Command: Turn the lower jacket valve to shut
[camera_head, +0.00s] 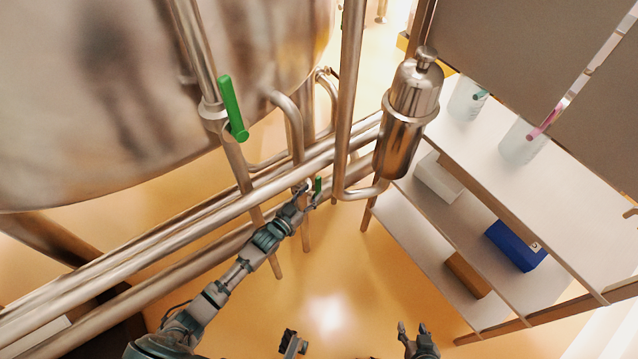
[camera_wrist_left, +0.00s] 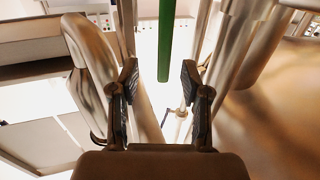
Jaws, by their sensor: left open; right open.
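The lower jacket valve's green handle (camera_head: 318,185) is small in the head view, beside the steel pipes below the tank. In the left wrist view a green handle (camera_wrist_left: 166,42) runs upright from the top edge, seen between my finger tips. My left gripper (camera_head: 304,194) is at the lower handle's left side; it also shows open in the left wrist view (camera_wrist_left: 160,84). No contact with the handle shows, and the valve body is partly hidden. My right gripper (camera_head: 414,333) is open and empty above the floor at the bottom of the head view.
A second, larger green handle (camera_head: 232,108) sits higher on a pipe against the big steel tank (camera_head: 130,90). Long horizontal pipes (camera_head: 150,252) run beside my left arm. A steel filter canister (camera_head: 405,115) and a shelf (camera_head: 425,235) stand to the right. The floor between is clear.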

